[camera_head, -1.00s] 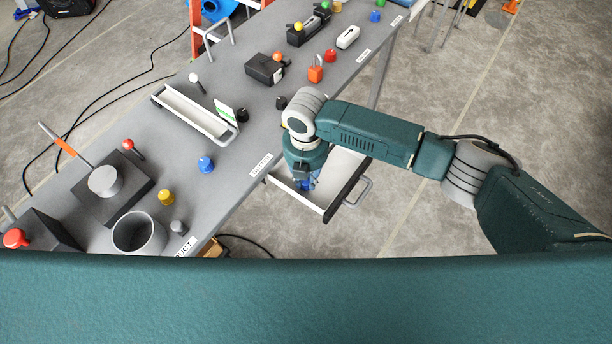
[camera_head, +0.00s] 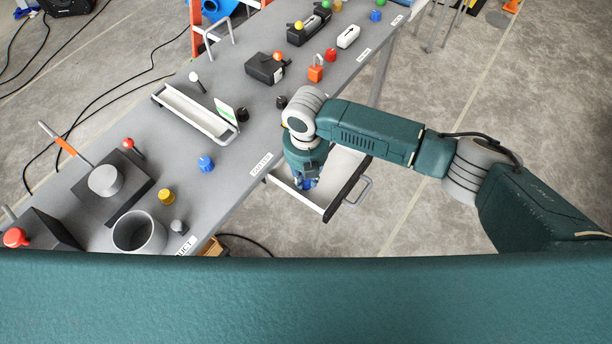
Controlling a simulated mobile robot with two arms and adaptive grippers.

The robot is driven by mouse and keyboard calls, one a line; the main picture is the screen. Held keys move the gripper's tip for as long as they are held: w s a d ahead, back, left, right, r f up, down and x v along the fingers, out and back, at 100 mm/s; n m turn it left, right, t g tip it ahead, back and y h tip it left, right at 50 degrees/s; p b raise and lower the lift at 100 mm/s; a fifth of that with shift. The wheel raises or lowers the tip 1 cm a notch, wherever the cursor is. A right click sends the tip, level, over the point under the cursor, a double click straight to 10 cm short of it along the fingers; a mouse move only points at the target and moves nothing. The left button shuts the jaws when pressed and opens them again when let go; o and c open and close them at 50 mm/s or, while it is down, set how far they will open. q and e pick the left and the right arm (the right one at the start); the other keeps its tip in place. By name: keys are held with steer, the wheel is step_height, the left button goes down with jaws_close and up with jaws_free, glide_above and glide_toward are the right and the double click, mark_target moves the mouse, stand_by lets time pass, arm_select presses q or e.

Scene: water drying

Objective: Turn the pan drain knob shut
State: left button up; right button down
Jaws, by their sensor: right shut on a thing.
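A white pan (camera_head: 338,168) with a dark front edge and a grey handle juts out from the table side, below the tabletop. My right gripper (camera_head: 307,183) points down into the pan. It is shut on a small blue thing at its fingertips, which I take to be the drain knob; it is mostly hidden by the gripper and wrist. How far the knob is turned cannot be seen. My left gripper is not in view.
The grey table (camera_head: 235,165) carries a blue knob (camera_head: 205,164), a yellow knob (camera_head: 166,196), a grey cup (camera_head: 138,232), a white trough (camera_head: 195,115) and several black boxes with levers. Open floor lies right of the pan.

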steer(key=shift+w+r, duration=0.15)
steer(key=c, duration=1.8)
jaws_free()
step_height(320, 180, up, 12)
steer(key=shift+f, duration=0.1)
